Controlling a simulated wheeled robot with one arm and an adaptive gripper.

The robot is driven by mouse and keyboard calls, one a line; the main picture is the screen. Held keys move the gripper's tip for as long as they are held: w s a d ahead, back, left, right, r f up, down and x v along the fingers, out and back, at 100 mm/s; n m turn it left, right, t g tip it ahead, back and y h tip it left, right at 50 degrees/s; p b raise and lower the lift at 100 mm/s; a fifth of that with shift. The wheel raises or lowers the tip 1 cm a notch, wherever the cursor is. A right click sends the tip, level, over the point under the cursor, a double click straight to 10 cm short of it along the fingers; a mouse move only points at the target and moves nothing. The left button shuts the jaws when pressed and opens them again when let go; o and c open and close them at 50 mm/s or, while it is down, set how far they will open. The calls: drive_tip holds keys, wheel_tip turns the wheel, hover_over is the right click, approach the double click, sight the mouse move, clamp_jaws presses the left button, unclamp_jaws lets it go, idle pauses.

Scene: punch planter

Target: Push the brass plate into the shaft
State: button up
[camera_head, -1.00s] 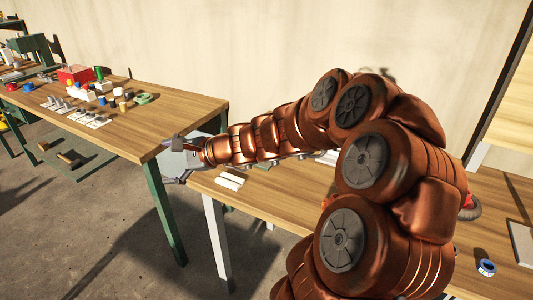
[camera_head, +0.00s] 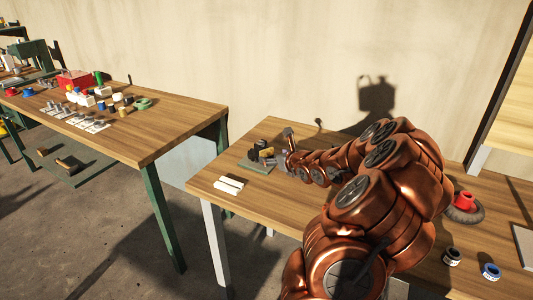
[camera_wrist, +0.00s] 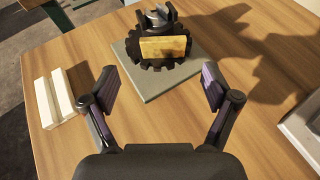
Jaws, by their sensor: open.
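The brass plate (camera_wrist: 163,48) shows in the wrist view as a flat golden block lying across a black toothed fixture (camera_wrist: 150,63). A dark upright part with grey metal (camera_wrist: 157,16) stands behind it; I cannot tell whether this is the shaft. The fixture sits on a grey-green board (camera_wrist: 175,85). In the head view the plate is a small yellow patch (camera_head: 266,153) on the dark fixture. My gripper (camera_wrist: 160,82) is open and empty, with its fingers apart on either side, short of the plate. In the head view its tips are hard to make out beside the fixture.
Two white bars (camera_wrist: 54,98) lie on the wooden table (camera_head: 285,203) left of the board. A grey-white object (camera_wrist: 302,128) is at the right in the wrist view. Another bench (camera_head: 175,117) stands left.

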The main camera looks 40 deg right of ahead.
sight(267, 152)
drive_tip(key=shift+w+d+f+p, duration=0.1)
drive_tip(key=shift+w+d+p, duration=0.2)
drive_tip(key=shift+w+p, duration=0.25)
drive_tip(key=shift+w+d+f+p, duration=0.1)
drive_tip(key=shift+w+d+p, duration=0.2)
drive_tip(key=shift+w, duration=0.45)
drive_tip(key=shift+p+x, duration=0.3)
drive_tip(key=shift+x, duration=0.85)
drive_tip(key=shift+a, duration=0.1)
drive_tip(key=c, duration=1.4)
drive_tip(key=shift+c, duration=0.2)
drive_tip(key=shift+r, duration=0.1)
